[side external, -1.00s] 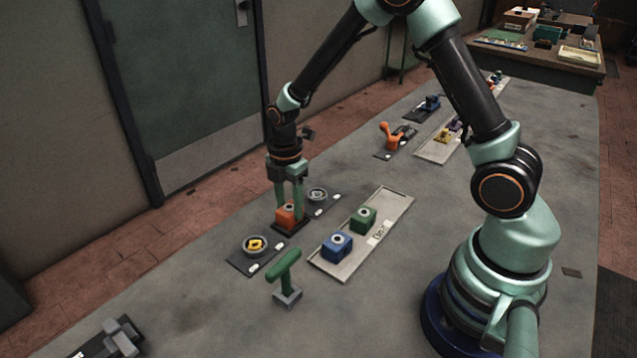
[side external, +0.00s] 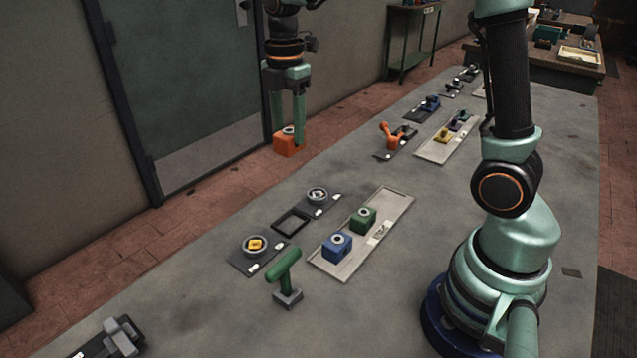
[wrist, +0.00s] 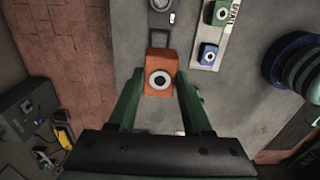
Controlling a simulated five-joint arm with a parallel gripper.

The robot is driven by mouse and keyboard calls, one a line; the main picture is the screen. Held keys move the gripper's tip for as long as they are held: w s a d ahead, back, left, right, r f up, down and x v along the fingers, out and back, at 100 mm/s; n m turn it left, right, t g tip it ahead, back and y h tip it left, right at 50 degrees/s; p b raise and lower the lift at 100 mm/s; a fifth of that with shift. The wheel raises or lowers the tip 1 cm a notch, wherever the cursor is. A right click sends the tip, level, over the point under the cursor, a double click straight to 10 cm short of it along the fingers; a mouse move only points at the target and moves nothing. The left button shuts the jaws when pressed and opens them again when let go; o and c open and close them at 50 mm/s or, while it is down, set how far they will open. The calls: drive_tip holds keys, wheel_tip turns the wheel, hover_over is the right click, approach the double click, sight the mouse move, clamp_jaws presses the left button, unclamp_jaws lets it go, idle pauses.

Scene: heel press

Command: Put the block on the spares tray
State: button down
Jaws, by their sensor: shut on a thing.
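My gripper (side external: 287,139) is shut on an orange block (side external: 286,147) with a pale ring on top, held high above the table. The wrist view also shows the orange block (wrist: 160,76) between the fingers. A long pale tray (side external: 345,266) with a label lies on the table. It carries a blue block (side external: 337,246) toward its near end and a green block (side external: 363,219) further along. The tray's far end is bare. A black square frame (side external: 291,222) on the table is empty.
A round holder with a yellow piece (side external: 255,244) and a grey round piece (side external: 317,195) flank the black frame. A green T-handle (side external: 284,277) stands near the tray's front end. An orange lever (side external: 391,134) and another tray (side external: 446,140) lie further back.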

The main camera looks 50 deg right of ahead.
drive_tip(key=shift+s+d+f, duration=2.25)
drive_tip(key=shift+d+f, duration=0.75)
drive_tip(key=shift+d, duration=0.3)
drive_tip(key=shift+s+d+f, duration=2.2)
drive_tip(key=shift+d+f, duration=0.85)
drive_tip(key=shift+d, duration=0.25)
drive_tip(key=shift+s+d+f, duration=2.25)
drive_tip(key=shift+d+f, duration=0.75)
drive_tip(key=shift+d, duration=0.3)
drive_tip(key=shift+f, duration=0.4)
drive_tip(key=shift+c, duration=1.3)
unclamp_jaws()
wheel_tip(320, 180, up, 12)
